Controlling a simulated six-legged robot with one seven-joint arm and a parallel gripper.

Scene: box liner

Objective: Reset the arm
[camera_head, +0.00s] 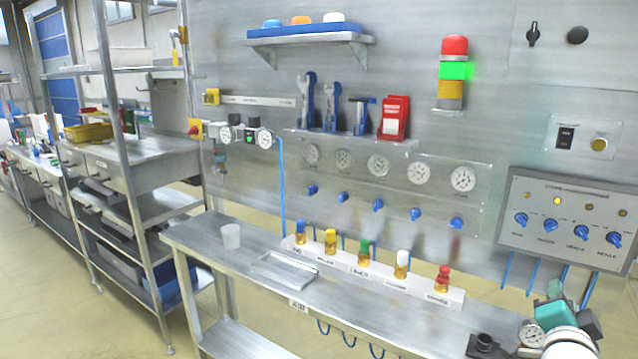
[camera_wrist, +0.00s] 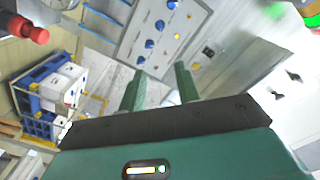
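My gripper (camera_wrist: 160,82) shows in the wrist view with its two green fingers apart. Nothing is between them. Beyond the fingers, the wrist view shows a panel with blue knobs (camera_wrist: 149,43), a grey wall and several blue hoses. In the head view, white and teal parts of my arm show at the lower right corner, in front of the right end of the steel bench (camera_head: 225,257). The fingers cannot be made out in the head view.
The bench carries a white cup (camera_head: 230,236), a flat metal tray (camera_head: 284,270) and a row of colored-cap fittings (camera_head: 364,251). The knob panel (camera_head: 568,220) is on the wall near my arm. A steel shelf rack (camera_head: 150,150) stands left. Floor is open at lower left.

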